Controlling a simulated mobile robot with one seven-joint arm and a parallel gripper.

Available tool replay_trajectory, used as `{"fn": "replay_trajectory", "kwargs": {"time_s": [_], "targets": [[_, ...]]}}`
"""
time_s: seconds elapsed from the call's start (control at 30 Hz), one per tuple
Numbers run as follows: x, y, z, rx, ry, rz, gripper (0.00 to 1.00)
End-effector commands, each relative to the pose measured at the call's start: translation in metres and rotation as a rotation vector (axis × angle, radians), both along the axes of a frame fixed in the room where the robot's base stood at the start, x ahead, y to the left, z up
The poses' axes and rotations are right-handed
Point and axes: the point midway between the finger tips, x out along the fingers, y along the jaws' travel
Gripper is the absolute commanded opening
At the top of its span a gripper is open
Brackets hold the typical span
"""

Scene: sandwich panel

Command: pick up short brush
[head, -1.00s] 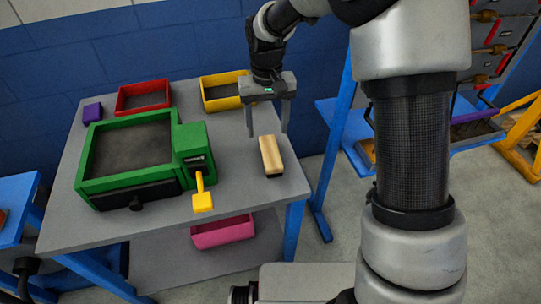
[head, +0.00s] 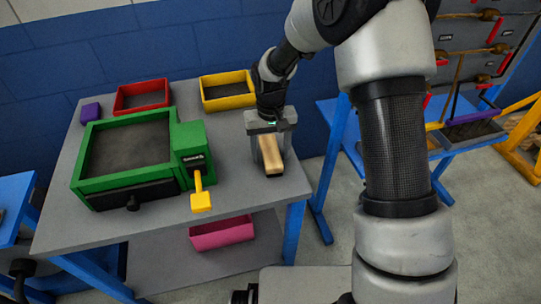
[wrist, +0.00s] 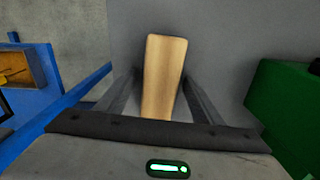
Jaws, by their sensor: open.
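The short brush (head: 271,158) lies on the grey table near its right edge, with its light wooden back up and a dark strip beneath. In the wrist view its wooden back (wrist: 163,78) stands lengthwise between the two fingers. My gripper (head: 268,158) is over the far part of the brush, pointing down. Its fingers are apart, one on each side of the brush. In the wrist view a narrow gap shows on each side, so the gripper (wrist: 160,95) does not appear to hold it. Whether the fingertips touch the table is hidden.
A green box (head: 130,150) with a yellow lever (head: 200,192) stands left of the brush. A yellow tray (head: 226,92) and a red tray (head: 142,96) are at the back, with a purple block (head: 91,112). A pink bin (head: 222,233) sits below. Bare table (head: 235,185) lies around the brush.

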Motion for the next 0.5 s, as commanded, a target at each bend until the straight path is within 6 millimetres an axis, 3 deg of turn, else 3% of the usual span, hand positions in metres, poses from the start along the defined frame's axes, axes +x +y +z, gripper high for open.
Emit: {"fn": "replay_trajectory", "kwargs": {"time_s": [0.07, 0.33, 0.5], "targets": [[0.0001, 0.0, 0.0005, 0.0, 0.0, 0.0, 0.61], [0.0, 0.0, 0.0007, 0.0, 0.0, 0.0, 0.15], [0.0002, 0.0, 0.001, 0.0, 0.0, 0.0, 0.14]]}}
